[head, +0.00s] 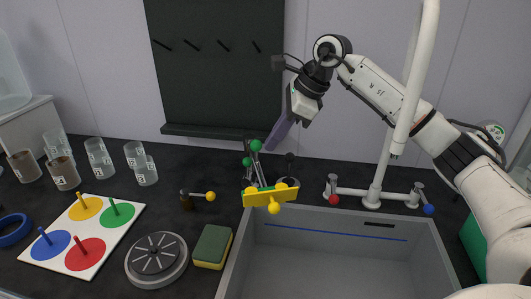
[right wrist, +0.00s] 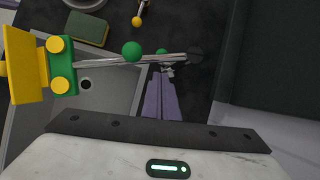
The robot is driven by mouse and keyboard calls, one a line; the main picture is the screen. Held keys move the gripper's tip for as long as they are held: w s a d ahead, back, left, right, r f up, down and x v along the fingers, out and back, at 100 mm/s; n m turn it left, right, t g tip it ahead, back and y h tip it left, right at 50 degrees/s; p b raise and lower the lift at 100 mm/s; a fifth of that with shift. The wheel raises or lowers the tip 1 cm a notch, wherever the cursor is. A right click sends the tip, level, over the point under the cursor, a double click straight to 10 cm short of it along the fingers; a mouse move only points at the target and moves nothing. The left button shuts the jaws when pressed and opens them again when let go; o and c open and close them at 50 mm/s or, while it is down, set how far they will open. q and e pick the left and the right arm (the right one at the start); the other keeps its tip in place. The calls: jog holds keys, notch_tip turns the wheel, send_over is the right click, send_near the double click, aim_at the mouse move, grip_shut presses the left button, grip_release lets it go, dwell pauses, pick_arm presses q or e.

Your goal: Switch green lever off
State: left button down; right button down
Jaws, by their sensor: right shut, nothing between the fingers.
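A metal stand with green ball knobs rises at the back edge of the grey sink. One green knob (head: 256,145) is at the top, with another green knob (head: 247,161) just below left; I cannot tell which belongs to the lever. In the right wrist view, the nearer green ball (right wrist: 132,51) is large, and a smaller green ball (right wrist: 161,52) shows behind the metal rods. My right gripper (head: 269,148) has purple fingers, shut and empty, pointing down close to the upper knob; contact is unclear. The fingers (right wrist: 162,75) also show in the wrist view. My left gripper is out of view.
A yellow and green block (head: 258,197) sits at the front of the stand, over the sink (head: 330,222). A white tap with red (head: 334,199) and blue (head: 428,209) handles stands to the right. A yellow-knobbed lever (head: 210,196) and a sponge (head: 213,246) are left.

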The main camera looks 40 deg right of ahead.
jog(key=shift+v, duration=2)
